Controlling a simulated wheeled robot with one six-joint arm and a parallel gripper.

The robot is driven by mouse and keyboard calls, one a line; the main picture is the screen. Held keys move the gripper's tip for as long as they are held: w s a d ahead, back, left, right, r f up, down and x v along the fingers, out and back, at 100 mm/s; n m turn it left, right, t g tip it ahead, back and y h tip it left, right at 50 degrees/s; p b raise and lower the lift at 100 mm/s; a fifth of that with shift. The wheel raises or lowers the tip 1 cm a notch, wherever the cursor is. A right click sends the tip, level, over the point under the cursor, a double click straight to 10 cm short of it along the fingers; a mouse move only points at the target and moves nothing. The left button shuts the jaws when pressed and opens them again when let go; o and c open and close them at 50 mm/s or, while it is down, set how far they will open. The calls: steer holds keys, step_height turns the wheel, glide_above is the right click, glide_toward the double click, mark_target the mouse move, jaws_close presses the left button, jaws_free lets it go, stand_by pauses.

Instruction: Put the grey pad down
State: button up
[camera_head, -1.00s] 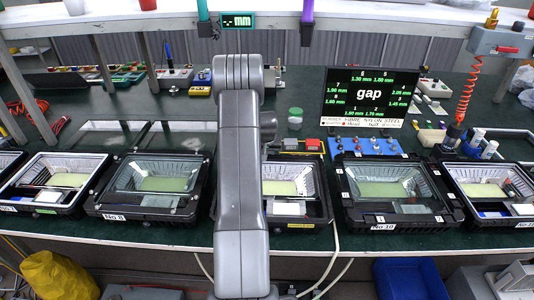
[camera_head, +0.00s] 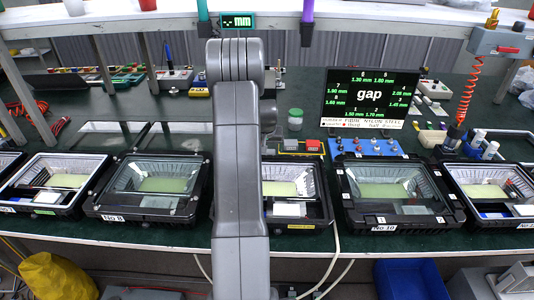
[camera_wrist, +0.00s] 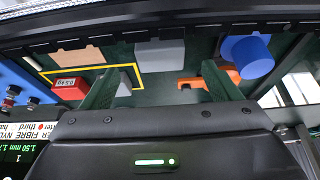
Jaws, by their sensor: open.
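A grey block, which looks like the grey pad (camera_wrist: 160,54), rests on the dark green surface in the wrist view. It lies in the gap between the two fingers of my gripper (camera_wrist: 161,62), apart from both as far as I can see. My gripper is open and holds nothing. A yellow outline (camera_wrist: 112,67) is marked on the surface to the left of the pad. In the head view my arm hides the gripper and the pad.
Around the pad are a red 0.5 kg block (camera_wrist: 72,87), a beige piece (camera_wrist: 78,56), an orange piece (camera_wrist: 212,77) and a blue cylinder (camera_wrist: 250,55). Floodlight housings, including No 8 (camera_head: 155,186) and No 10 (camera_head: 390,192), line the bench front. The gap display (camera_head: 370,94) stands behind.

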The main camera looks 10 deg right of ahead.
steer(key=v, duration=0.6)
steer(key=x, duration=1.2)
steer(key=shift+f+p, duration=0.3)
steer(key=shift+f, duration=0.1)
step_height(320, 180, up, 2)
steer(key=shift+r, duration=0.4)
